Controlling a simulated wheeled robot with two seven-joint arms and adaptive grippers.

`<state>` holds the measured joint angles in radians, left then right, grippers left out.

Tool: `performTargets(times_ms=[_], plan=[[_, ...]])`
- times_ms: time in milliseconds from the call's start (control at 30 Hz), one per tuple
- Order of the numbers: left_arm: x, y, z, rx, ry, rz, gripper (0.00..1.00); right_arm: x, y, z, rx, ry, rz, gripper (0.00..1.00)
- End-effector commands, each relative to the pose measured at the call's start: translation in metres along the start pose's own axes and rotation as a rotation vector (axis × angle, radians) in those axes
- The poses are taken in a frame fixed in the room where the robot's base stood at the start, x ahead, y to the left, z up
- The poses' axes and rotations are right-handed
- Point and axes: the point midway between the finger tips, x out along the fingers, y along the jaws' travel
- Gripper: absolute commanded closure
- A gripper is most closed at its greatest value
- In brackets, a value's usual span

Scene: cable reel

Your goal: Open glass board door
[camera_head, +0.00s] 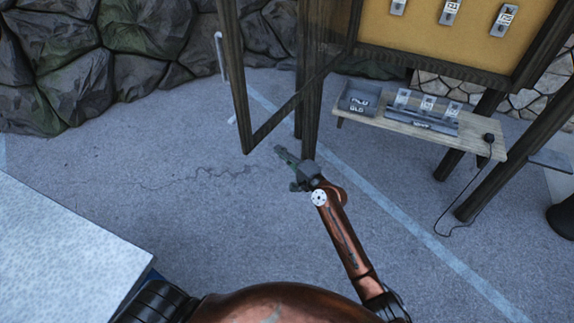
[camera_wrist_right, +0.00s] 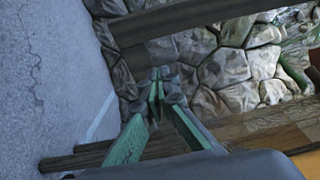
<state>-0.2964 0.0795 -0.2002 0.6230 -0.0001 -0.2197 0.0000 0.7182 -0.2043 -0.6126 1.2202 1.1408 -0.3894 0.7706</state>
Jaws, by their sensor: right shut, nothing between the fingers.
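The glass board door (camera_head: 238,95) is a dark wooden frame with a see-through pane. In the head view it stands swung out at an angle from the yellow notice board (camera_head: 420,35), its lower corner pointing towards me. My right gripper (camera_head: 279,150) is shut and empty, just right of that lower corner and below the bottom rail. I cannot tell whether it touches the door. In the right wrist view, the green-sided fingers (camera_wrist_right: 160,80) are together, with a dark wooden beam (camera_wrist_right: 190,20) beyond them. My left gripper is not in view.
A wooden bench (camera_head: 400,122) below the board holds a grey tray (camera_head: 358,100) and several small devices. Dark posts (camera_head: 470,135) support the board. A rock wall (camera_head: 100,60) stands behind. A pale slab (camera_head: 60,250) is at left. The paved ground between is clear.

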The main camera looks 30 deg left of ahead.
Motion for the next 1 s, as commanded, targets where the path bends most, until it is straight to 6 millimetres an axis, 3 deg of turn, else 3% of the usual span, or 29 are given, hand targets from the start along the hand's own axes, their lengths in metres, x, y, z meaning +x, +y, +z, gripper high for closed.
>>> performTargets(times_ms=[100,500,700,1000], plan=[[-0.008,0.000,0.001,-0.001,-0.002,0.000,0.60,-0.023,-0.001,-0.006,0.002,-0.002,0.000,1.00],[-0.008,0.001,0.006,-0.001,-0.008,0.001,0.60,-0.087,0.001,0.031,0.001,-0.003,-0.002,1.00],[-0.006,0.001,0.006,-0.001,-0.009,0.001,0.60,-0.104,0.000,0.040,0.000,-0.004,-0.001,1.00],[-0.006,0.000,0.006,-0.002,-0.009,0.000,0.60,-0.107,0.002,0.041,-0.001,-0.002,0.002,1.00]])
